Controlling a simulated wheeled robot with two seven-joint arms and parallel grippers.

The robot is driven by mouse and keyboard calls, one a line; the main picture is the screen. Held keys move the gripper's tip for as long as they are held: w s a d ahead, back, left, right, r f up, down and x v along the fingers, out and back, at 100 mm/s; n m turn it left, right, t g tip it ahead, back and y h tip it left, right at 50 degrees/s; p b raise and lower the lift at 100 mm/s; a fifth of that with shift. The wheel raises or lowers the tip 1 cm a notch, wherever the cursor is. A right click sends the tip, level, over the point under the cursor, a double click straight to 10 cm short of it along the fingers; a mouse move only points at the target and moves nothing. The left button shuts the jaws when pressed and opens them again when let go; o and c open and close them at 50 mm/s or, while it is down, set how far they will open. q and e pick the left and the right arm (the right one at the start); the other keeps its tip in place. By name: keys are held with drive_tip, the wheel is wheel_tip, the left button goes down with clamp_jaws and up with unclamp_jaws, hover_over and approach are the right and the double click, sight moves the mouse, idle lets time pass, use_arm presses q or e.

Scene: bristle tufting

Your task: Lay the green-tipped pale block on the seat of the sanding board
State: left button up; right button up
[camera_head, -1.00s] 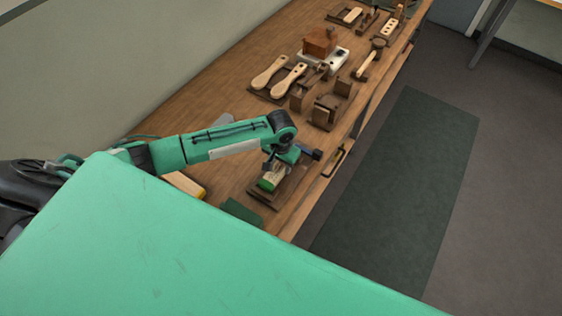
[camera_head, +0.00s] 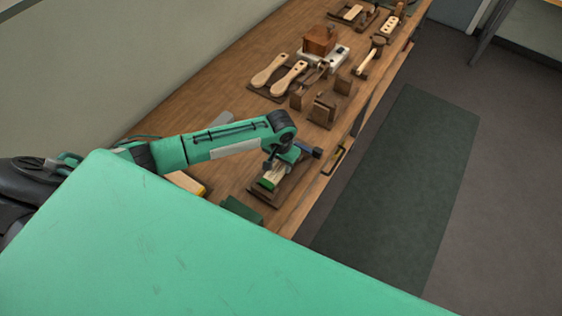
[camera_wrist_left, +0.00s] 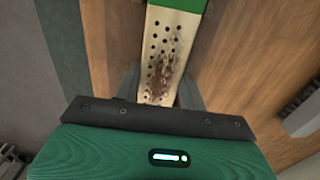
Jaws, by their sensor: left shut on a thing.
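The pale block with a green tip (camera_head: 272,177) is held at its far end by my left gripper (camera_head: 279,161). In the left wrist view the block (camera_wrist_left: 166,45) shows rows of dark holes and a brown stain, with the green end pointing away from the gripper. The left fingers (camera_wrist_left: 160,92) are closed along its sides. The block lies lengthwise over the dark brown sanding board (camera_head: 263,198), roughly in line with it. Whether its underside touches the seat is hidden. My right gripper is not in view.
A green pad (camera_head: 242,210) and a yellow-ended block (camera_head: 188,183) lie nearby on the wooden bench (camera_head: 178,120). A brown wooden holder (camera_head: 322,110), two paddle-shaped pieces (camera_head: 288,79) and a brown box (camera_head: 319,40) stand further back. The bench's front edge is close on the right.

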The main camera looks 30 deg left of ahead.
use_arm(q)
drive_tip(key=shift+f, duration=0.1)
drive_tip(key=o, duration=1.7)
drive_tip(key=shift+c, duration=0.2)
drive_tip(key=shift+r+p, duration=4)
drive_tip(key=shift+p, duration=0.5)
drive_tip(key=shift+s, duration=0.1)
